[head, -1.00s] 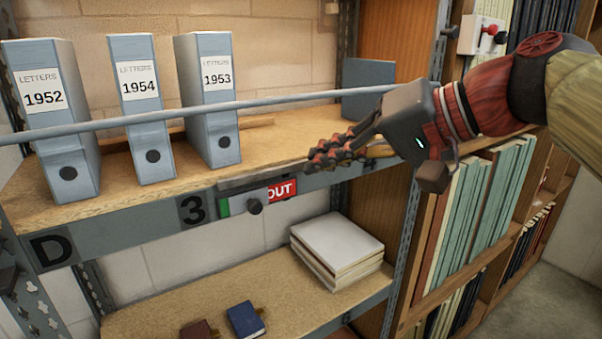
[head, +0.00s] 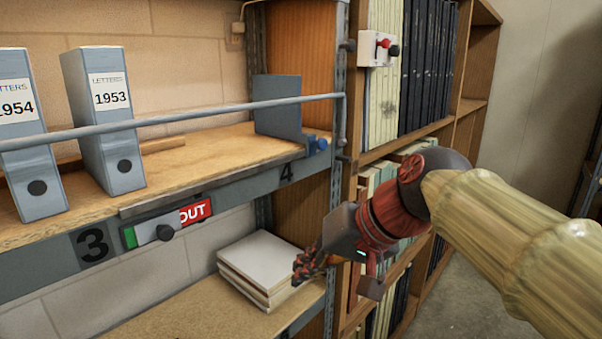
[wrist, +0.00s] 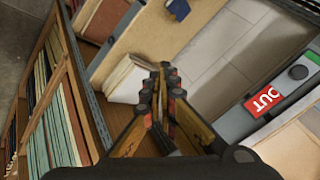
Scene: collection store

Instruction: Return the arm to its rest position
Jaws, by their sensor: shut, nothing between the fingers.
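My gripper (head: 309,264) is in front of the shelf rack, low near its right upright, at about the height of the lower shelf. In the wrist view the two fingers of my gripper (wrist: 159,95) lie close together, with nothing between them. In the head view the fingers overlap the right side of a stack of pale books, and I cannot see any contact. My arm (head: 480,215) reaches in from the right, in front of the wooden bookcase.
Grey binders (head: 105,120) stand on the upper shelf behind a grey rail (head: 200,114). A blue-grey bookend (head: 278,105) stands at its right end. The pale book stack (head: 258,265) lies on the lower shelf. A wooden bookcase (head: 470,75) is at right. Floor shows at lower right.

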